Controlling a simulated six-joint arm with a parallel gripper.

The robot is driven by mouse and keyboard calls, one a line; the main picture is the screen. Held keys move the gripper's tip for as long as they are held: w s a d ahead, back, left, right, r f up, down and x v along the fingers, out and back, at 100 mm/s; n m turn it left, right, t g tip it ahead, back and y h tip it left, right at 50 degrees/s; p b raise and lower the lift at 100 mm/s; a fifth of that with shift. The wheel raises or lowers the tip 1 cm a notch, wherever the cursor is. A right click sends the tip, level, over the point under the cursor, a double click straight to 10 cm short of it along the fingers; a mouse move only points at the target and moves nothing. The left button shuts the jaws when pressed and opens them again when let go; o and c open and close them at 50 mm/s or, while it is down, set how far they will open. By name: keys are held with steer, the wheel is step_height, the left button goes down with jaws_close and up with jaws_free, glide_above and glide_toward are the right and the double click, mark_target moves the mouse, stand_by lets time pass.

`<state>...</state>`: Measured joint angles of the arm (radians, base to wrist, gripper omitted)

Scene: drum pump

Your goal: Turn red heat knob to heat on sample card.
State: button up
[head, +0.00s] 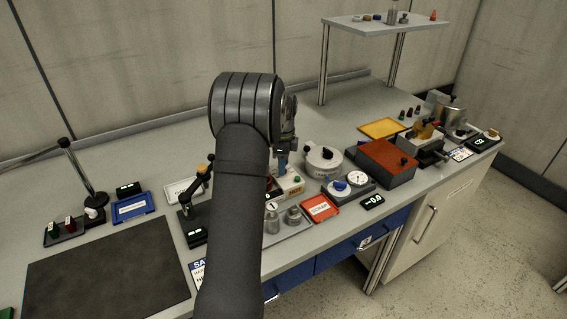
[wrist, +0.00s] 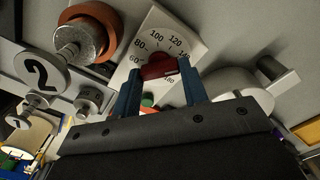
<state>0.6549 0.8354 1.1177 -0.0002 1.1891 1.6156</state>
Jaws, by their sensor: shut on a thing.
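The red heat knob (wrist: 158,66) sits on a white dial face (wrist: 190,45) marked with numbers from 60 to 180. My gripper (wrist: 160,76) has its blue fingers on both sides of the knob and is shut on it. A green button (wrist: 147,101) shows between the fingers. In the head view, my gripper (head: 282,163) points down over the white heater box (head: 290,186), and the knob is hidden there. A white card with a blue header (head: 198,272), starting "SA", is at the bench's front edge. My arm covers most of its text, so its set value is unreadable.
Metal weights (head: 271,218) stand on a tray just in front of the heater. A white round pot (head: 324,160) is close on its right. A dark mat (head: 105,270) is clear at left.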

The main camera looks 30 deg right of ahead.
steer(key=o, duration=1)
step_height(320, 180, up, 18)
steer(key=shift+f, duration=0.25)
steer(key=shift+f, duration=0.15)
step_height(320, 180, down, 17)
steer(key=shift+f, duration=0.1)
stand_by(0.6)
